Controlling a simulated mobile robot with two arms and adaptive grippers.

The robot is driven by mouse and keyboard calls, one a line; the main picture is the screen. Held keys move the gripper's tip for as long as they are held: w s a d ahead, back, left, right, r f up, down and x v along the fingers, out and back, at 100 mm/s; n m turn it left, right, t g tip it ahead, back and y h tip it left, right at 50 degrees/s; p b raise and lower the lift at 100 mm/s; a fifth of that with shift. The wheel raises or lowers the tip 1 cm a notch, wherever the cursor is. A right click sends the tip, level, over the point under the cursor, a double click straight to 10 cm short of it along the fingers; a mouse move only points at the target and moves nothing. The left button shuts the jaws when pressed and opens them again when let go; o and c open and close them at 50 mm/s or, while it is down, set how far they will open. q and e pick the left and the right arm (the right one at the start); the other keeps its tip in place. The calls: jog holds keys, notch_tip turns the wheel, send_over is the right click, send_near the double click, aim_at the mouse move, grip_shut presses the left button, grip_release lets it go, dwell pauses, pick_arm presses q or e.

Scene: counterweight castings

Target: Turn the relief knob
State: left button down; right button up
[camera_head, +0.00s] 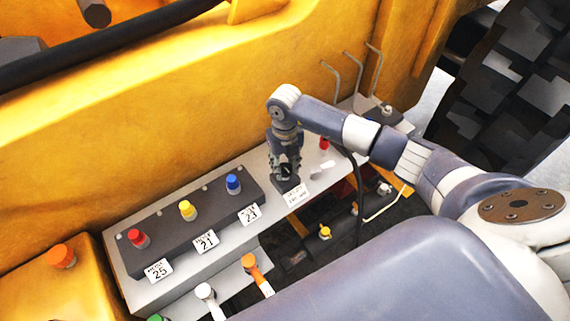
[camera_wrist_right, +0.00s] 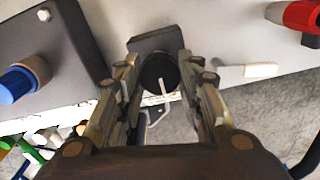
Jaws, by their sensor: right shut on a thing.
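The relief knob (camera_wrist_right: 158,72) is a round black knob with a pale pointer line, on a small dark block at the top centre of the right wrist view. My right gripper (camera_wrist_right: 159,65) has one finger on each side of it and is shut on it. In the head view my right gripper (camera_head: 287,172) points down onto the white panel (camera_head: 253,160) and mostly hides the knob. A white label (camera_head: 294,194) with small unreadable print sits just in front. My left gripper is not in view.
A dark block (camera_head: 160,236) to the left carries red (camera_head: 138,238), yellow (camera_head: 187,210) and blue (camera_head: 233,184) knobs with numbered labels. Another red knob (camera_head: 325,143) and thin bent levers (camera_head: 332,80) are to the right. The yellow machine body (camera_head: 150,120) rises behind the panel.

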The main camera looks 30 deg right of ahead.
jog(key=shift+f+n+b, duration=0.15)
jog(key=shift+n+b, duration=0.45)
jog(key=shift+b, duration=0.2)
jog(key=n+b, duration=0.7)
jog(key=b, duration=0.2)
jog(key=shift+f, duration=0.1)
jog(key=shift+r+n+b, duration=0.2)
jog(key=shift+n+b, duration=1.4)
jog(key=shift+n, duration=0.2)
jog(key=o, duration=1.1)
jog(key=shift+c, duration=0.2)
jog(key=shift+r, duration=0.1)
